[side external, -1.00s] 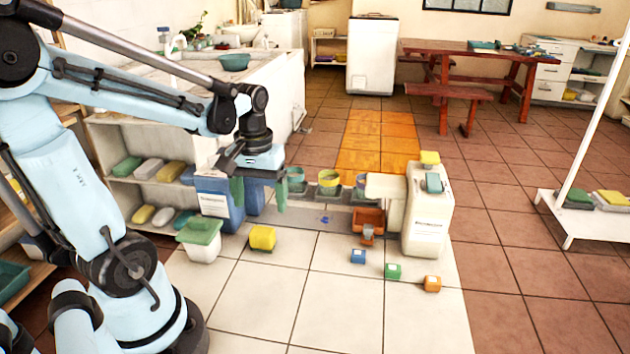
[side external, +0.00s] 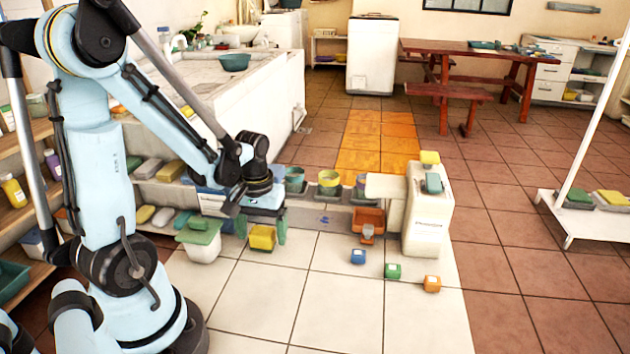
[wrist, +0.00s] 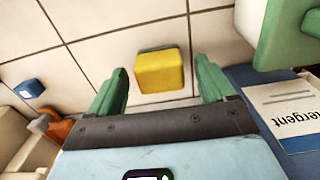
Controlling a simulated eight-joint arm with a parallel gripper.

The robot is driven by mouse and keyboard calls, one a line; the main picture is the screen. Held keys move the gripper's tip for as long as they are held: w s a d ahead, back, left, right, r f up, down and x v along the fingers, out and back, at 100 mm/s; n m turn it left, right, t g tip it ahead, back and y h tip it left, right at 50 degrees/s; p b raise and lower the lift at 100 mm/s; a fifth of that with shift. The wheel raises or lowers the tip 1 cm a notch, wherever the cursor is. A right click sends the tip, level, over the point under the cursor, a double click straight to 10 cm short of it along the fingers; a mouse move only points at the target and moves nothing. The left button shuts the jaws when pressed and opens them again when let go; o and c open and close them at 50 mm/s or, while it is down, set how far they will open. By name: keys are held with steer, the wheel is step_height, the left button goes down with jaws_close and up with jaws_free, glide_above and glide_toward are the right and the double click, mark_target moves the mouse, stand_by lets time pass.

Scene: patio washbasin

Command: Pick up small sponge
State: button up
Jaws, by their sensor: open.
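A small yellow sponge (side external: 262,236) with a dark green layer along one side lies on the pale floor tiles. It also shows in the wrist view (wrist: 160,72), centred between my two green fingers. My gripper (side external: 261,242) is open above the sponge, pointing down, with one finger to each side of it in the picture. In the wrist view my gripper (wrist: 161,80) shows a clear gap between each finger and the sponge. The jaws hold nothing. I cannot tell the exact height of the fingertips over the floor.
A white tub with a green lid (side external: 200,232) stands close left of the sponge. A blue detergent box (wrist: 285,110) is near my right finger in the wrist view. Blue (side external: 358,256), green (side external: 393,271) and orange (side external: 432,284) blocks lie right. Tiles in front are clear.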

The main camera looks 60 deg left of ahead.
mark_target(263, 233)
steer(key=shift+f, duration=0.45)
steer(key=c, duration=1)
steer(key=shift+r, duration=0.15)
steer(key=shift+c, duration=0.2)
steer(key=shift+r, duration=0.5)
steer(key=r, duration=0.3)
steer(key=shift+s+d+r, duration=0.1)
steer(key=shift+d+r, duration=0.05)
steer(key=shift+d, duration=0.25)
steer(key=d+r, duration=0.6)
steer(key=d, duration=0.5)
steer(key=shift+s+r, duration=0.25)
steer(key=shift+s, duration=0.15)
steer(key=shift+a, duration=0.1)
